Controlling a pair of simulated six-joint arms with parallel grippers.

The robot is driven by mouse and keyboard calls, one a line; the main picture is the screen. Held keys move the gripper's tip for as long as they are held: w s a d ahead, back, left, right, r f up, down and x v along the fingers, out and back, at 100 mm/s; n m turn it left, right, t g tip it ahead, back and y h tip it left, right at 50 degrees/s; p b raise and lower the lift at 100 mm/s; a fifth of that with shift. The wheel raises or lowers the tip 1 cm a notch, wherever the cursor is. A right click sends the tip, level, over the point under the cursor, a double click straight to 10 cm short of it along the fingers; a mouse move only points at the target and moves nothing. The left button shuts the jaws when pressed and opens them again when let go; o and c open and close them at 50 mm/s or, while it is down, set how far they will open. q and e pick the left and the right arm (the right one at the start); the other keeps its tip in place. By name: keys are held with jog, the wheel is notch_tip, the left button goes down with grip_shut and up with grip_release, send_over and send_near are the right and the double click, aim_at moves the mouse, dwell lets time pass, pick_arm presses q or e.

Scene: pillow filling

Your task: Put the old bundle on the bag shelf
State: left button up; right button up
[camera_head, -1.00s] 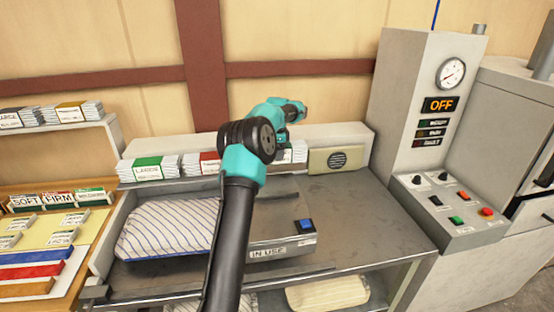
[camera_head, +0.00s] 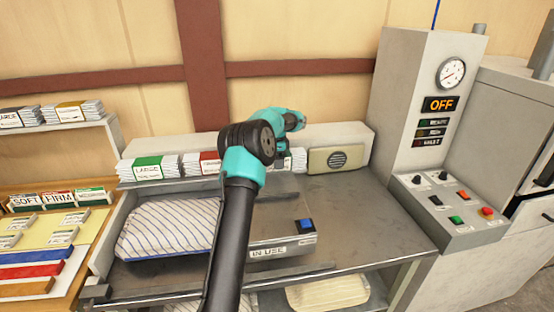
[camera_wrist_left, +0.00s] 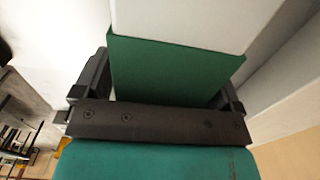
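My left gripper (camera_head: 283,150) points down at the back shelf, partly hidden behind my own arm. The left wrist view shows a green-and-white bundle (camera_wrist_left: 170,70) between its fingers (camera_wrist_left: 160,95), which appear closed on its sides. In the head view only the white right end of this bundle (camera_head: 299,158) shows, at the bag shelf (camera_head: 332,136); whether it rests there is hidden. To its left stand a green-labelled LARGE bundle (camera_head: 150,168) and a red-labelled bundle (camera_head: 207,164). My right gripper is not in view.
A beige speaker box (camera_head: 336,159) stands just right of the held bundle. A striped pillow bag (camera_head: 168,230) lies on the metal table (camera_head: 365,220), beside the IN USE unit (camera_head: 285,244). A control panel (camera_head: 450,207) is at the right. The table's right part is clear.

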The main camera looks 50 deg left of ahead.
pick_arm(q)
jog(key=shift+o, duration=0.4)
notch_tip(320, 180, up, 12)
jog(key=shift+r, duration=0.15)
dwell(0.3)
dwell(0.6)
